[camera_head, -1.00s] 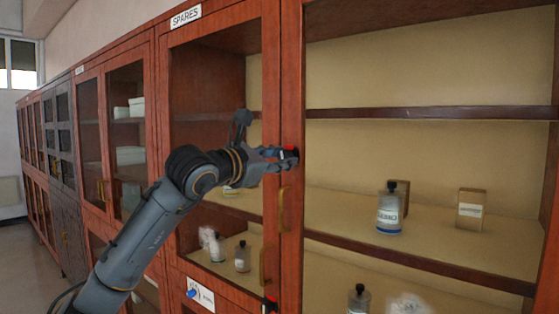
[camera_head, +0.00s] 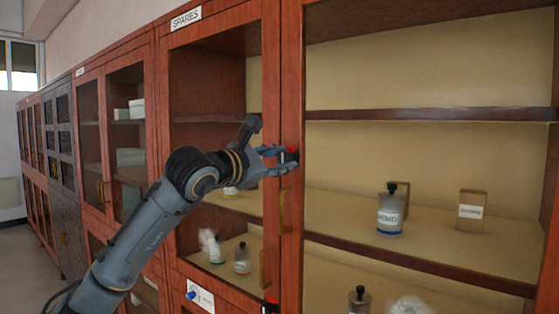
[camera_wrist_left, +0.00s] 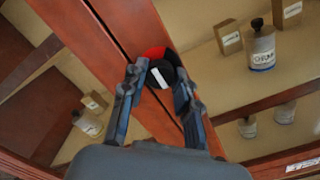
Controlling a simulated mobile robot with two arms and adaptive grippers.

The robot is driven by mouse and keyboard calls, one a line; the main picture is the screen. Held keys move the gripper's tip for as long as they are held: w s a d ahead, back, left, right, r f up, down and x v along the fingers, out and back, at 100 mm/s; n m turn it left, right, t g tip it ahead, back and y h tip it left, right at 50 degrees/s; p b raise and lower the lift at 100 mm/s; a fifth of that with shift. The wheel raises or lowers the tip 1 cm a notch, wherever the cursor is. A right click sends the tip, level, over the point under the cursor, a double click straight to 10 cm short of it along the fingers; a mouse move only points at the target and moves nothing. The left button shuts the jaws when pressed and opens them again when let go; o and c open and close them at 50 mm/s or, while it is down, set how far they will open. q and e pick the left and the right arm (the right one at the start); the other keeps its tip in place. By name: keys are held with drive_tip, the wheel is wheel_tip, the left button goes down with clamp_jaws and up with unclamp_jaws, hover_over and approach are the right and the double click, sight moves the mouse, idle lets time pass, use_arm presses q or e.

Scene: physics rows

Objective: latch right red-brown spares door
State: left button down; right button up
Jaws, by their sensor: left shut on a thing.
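The right red-brown spares door (camera_head: 292,80) has a wooden frame around a large pane. Its stile stands next to the left spares door (camera_head: 271,60), with a narrow seam between them. On the right door's stile is a latch knob (camera_wrist_left: 160,77), black with a white bar, with a red part (camera_wrist_left: 153,53) behind it. The red part also shows in the head view (camera_head: 292,150). My left gripper (camera_head: 284,158) is shut on the knob, one finger on each side of it in the wrist view (camera_wrist_left: 158,82). The fingers partly hide the knob in the head view. My right gripper is not in view.
Brass handles (camera_head: 283,212) sit below the latch. A second red and black knob (camera_head: 270,303) is lower down. Behind the panes, shelves hold bottles (camera_head: 390,215) and a small box (camera_head: 471,211). More cabinets (camera_head: 91,150) run away to the left.

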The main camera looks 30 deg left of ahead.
use_arm(q)
drive_tip(key=c, duration=1)
unclamp_jaws()
drive_tip(key=s, duration=1.2)
drive_tip(key=shift+a, duration=0.4)
